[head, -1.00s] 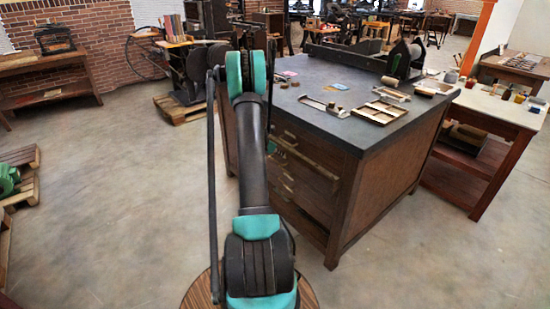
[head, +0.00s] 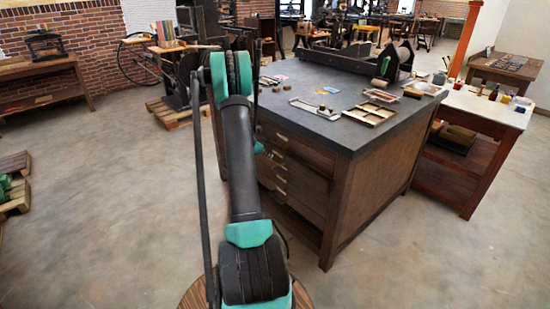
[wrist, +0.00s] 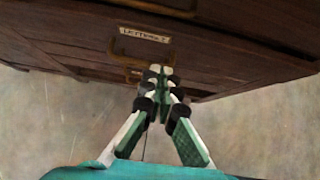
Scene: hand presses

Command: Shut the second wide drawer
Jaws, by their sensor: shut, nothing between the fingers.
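The wooden cabinet (head: 370,185) with the dark top carries a stack of wide drawers (head: 300,165) with brass handles on its left-facing front. The drawer fronts look about flush in the head view, the second one (head: 279,154) included. In the wrist view a drawer front (wrist: 215,55) fills the top, with a pale label (wrist: 144,35) whose text I cannot read surely. My gripper (wrist: 158,72) is shut and empty, its tips close to the drawer fronts beside a brass handle (wrist: 133,76). I cannot tell whether they touch. My arm hides most of my gripper in the head view.
The cabinet top (head: 300,85) holds trays, small blocks and a press. A white-topped table (head: 490,105) with small jars stands right of it. A pallet (head: 172,115) stands at the back left. The floor in front and to the right is clear.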

